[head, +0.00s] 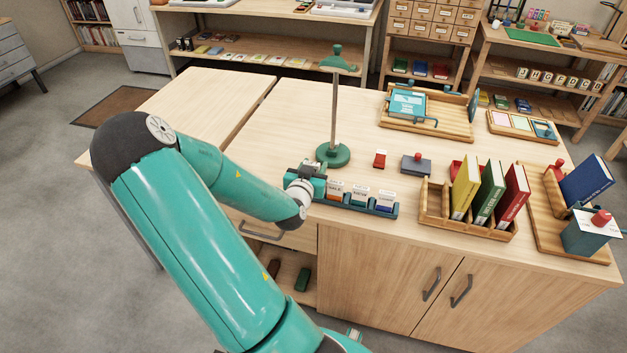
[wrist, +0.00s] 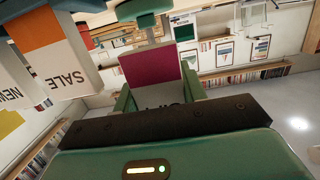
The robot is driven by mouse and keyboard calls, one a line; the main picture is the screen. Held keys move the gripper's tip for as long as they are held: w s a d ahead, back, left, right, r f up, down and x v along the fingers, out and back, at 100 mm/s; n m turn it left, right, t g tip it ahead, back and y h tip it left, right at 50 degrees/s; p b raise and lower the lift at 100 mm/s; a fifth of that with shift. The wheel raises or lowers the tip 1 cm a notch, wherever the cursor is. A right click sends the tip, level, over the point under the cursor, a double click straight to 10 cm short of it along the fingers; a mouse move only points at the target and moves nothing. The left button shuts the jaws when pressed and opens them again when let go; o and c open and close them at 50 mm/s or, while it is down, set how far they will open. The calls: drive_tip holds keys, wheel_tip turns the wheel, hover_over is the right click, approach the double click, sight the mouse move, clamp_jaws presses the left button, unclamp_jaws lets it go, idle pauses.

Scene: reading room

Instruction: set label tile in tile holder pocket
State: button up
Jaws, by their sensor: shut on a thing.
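The teal tile holder (head: 352,206) lies along the front of the counter, with several label tiles (head: 359,196) upright in it. My gripper (head: 308,184) is at its left end and hides that end in the head view. In the wrist view my gripper (wrist: 158,92) is shut on a label tile (wrist: 152,64) with a magenta band and a white part with dark letters, partly hidden by the fingers. An orange and white SALE tile (wrist: 55,50) is beside it at the left. I cannot tell whether the held tile is inside a pocket.
A green lamp (head: 333,155) stands just behind the holder. A red stamp (head: 380,159) and a dark stamp pad (head: 416,165) lie to its right. A wooden book rack (head: 437,207) with three books stands further right. The counter's left part (head: 205,98) is clear.

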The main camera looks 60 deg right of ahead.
drive_tip(key=shift+f, duration=2.3)
drive_tip(key=shift+d+f, duration=0.1)
drive_tip(key=shift+f, duration=0.1)
drive_tip(key=o, duration=1)
